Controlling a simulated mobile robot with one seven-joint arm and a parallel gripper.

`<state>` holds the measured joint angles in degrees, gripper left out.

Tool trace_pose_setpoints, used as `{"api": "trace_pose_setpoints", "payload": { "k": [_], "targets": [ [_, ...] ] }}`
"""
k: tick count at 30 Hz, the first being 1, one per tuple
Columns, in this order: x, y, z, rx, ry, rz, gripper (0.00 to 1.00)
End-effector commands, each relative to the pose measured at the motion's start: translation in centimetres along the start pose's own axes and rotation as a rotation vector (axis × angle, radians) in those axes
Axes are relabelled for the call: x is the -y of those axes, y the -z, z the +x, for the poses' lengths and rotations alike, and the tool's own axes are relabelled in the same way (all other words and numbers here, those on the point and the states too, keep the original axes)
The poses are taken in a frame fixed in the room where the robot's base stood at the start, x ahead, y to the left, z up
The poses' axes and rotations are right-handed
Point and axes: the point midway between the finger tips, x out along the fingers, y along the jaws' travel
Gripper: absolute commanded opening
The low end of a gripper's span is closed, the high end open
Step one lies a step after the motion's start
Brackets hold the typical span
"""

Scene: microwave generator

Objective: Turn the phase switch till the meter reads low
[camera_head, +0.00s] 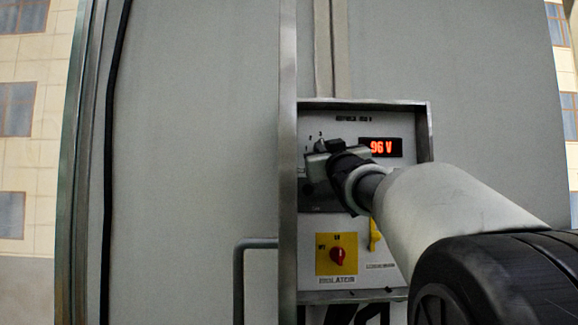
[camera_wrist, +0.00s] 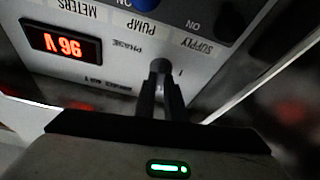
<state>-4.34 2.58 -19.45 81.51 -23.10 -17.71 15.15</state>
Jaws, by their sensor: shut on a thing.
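The meter (camera_head: 381,148) on the panel reads 96 V in red digits. It also shows upside down in the wrist view (camera_wrist: 65,44). The phase switch (camera_wrist: 161,66) is a dark knob beside the "PHASE" label in the wrist view. My gripper (camera_wrist: 161,88) is shut on this knob, with a finger on each side of it. In the head view my gripper (camera_head: 322,150) is at the panel's upper left, by the small position numbers. It hides most of the knob there, so which number the knob points to cannot be told.
A red rotary switch on a yellow plate (camera_head: 337,254) sits low on the panel, with another yellow part (camera_head: 375,234) partly behind my arm. A blue knob (camera_wrist: 132,4) and dark knobs lie near the phase switch. A metal post (camera_head: 288,190) borders the panel's left side.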

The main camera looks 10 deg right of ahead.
Motion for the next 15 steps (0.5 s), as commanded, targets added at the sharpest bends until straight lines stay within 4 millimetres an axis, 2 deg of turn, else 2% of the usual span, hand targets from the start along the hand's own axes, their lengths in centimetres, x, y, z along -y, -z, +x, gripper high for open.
{"api": "trace_pose_setpoints", "payload": {
  "k": [1,15],
  "targets": [
    [0.2,-0.69,-0.3,-0.002,-0.011,0.029,0.0],
    [0.24,-0.22,-0.02,0.002,-0.069,0.168,0.0]
  ]
}}
